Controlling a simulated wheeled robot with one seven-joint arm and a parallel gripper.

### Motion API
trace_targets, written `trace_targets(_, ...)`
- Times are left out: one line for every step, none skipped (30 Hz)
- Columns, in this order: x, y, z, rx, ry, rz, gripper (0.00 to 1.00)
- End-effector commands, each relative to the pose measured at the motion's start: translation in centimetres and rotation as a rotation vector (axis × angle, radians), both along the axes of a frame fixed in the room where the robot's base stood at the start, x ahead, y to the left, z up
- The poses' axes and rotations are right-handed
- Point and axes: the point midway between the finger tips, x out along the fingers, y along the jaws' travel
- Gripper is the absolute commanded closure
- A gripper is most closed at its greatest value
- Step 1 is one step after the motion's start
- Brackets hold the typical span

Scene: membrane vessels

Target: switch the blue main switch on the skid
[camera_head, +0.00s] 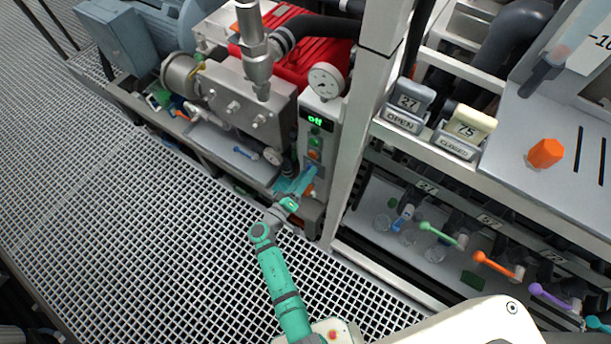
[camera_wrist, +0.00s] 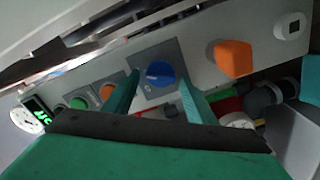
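The blue main switch (camera_wrist: 160,73) is a round blue knob on a dark square plate on the skid's grey control panel. In the wrist view it lies between the two teal fingers of my gripper (camera_wrist: 158,84), which are apart with a gap around the knob. I cannot tell whether the fingers reach past its face. In the head view my gripper (camera_head: 298,184) is at the lower part of the panel and mostly covers the switch. The panel's small display (camera_head: 316,120) shows green letters reading "off".
A green button (camera_wrist: 78,102) and an orange button (camera_wrist: 106,91) sit beside the switch. A larger orange knob (camera_wrist: 233,58) is on the other side. A white frame post (camera_head: 352,130) stands close right of the panel. Open grating (camera_head: 130,230) lies to the left.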

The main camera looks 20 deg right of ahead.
Motion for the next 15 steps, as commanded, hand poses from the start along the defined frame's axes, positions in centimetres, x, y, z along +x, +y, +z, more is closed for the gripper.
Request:
trace_targets(-0.01, 0.00, -0.01, 0.000, 0.000, 0.000, 0.62)
trace_targets(-0.01, 0.00, -0.01, 0.000, 0.000, 0.000, 0.69)
trace_targets(-0.01, 0.02, 0.00, 0.000, 0.000, 0.000, 0.79)
trace_targets(-0.02, 0.01, -0.01, 0.000, 0.000, 0.000, 0.86)
trace_targets(-0.02, 0.01, -0.01, 0.000, 0.000, 0.000, 0.86)
trace_targets(-0.02, 0.01, -0.01, 0.000, 0.000, 0.000, 0.86)
trace_targets(-0.02, 0.02, -0.01, 0.000, 0.000, 0.000, 0.86)
trace_targets(-0.02, 0.02, -0.01, -0.001, 0.001, 0.000, 0.86)
trace_targets(-0.02, 0.02, -0.01, -0.002, 0.002, 0.000, 0.86)
trace_targets(-0.02, 0.02, -0.01, -0.003, 0.004, 0.000, 0.86)
trace_targets(-0.02, 0.02, -0.02, -0.006, 0.007, 0.000, 0.86)
trace_targets(-0.02, 0.03, -0.02, -0.010, 0.013, 0.000, 0.86)
trace_targets(-0.02, 0.04, -0.03, -0.013, 0.018, 0.000, 0.86)
trace_targets(-0.02, 0.04, -0.03, -0.017, 0.023, 0.000, 0.86)
trace_targets(-0.02, 0.04, -0.04, -0.025, 0.034, 0.000, 0.86)
